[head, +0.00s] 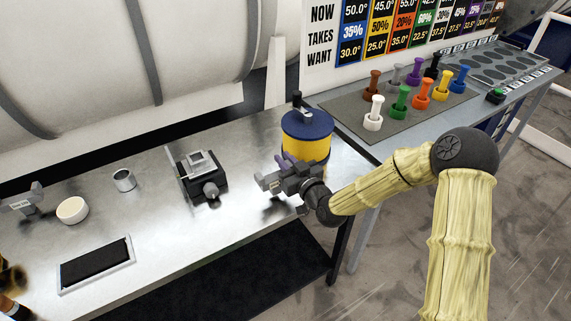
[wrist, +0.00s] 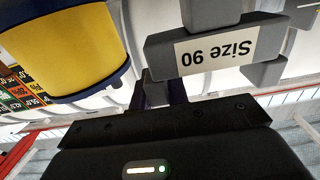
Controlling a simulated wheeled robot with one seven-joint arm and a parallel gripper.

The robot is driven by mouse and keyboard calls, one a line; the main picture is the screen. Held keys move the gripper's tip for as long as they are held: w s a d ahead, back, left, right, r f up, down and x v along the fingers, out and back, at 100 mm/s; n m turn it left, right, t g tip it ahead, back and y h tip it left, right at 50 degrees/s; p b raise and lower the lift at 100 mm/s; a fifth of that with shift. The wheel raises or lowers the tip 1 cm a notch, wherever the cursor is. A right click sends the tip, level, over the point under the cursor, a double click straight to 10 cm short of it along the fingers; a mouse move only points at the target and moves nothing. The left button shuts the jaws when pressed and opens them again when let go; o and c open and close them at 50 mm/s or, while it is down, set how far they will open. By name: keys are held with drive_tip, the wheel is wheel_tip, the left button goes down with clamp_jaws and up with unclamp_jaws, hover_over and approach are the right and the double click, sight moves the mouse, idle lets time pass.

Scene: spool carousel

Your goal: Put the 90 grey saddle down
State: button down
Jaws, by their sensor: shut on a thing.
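The grey saddle (wrist: 230,40) has a white label reading "Size 90", upside down in the wrist view. My gripper (wrist: 165,92) is shut on it. In the head view the saddle (head: 272,183) is in my gripper (head: 288,174) over the right end of the metal bench (head: 140,225), in front of the yellow and blue drum. Whether its underside touches the bench cannot be told.
The yellow drum with a blue lid (head: 306,142) stands close behind my gripper. A black vise-like fixture (head: 203,178), a small metal cup (head: 123,180), a white bowl (head: 72,210), a black pad (head: 95,263) and another grey piece (head: 24,199) stand left. Bare bench lies between.

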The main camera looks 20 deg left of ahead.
drive_tip(key=shift+w+f, duration=0.1)
drive_tip(key=shift+f, duration=0.7)
drive_tip(key=shift+f+b, duration=0.25)
drive_tip(key=shift+b, duration=0.1)
drive_tip(key=shift+s+d+f, duration=0.15)
drive_tip(key=shift+s+f, duration=0.05)
drive_tip(key=shift+f, duration=0.05)
drive_tip(key=shift+d+f+b, duration=0.1)
drive_tip(key=shift+f+b, duration=0.1)
drive_tip(key=shift+b, duration=0.2)
drive_tip(key=c, duration=1.7)
unclamp_jaws()
drive_tip(key=shift+s, duration=0.1)
drive_tip(key=o, duration=0.3)
drive_tip(key=shift+w+f, duration=0.2)
drive_tip(key=shift+o, duration=0.2)
drive_tip(key=shift+r, duration=0.1)
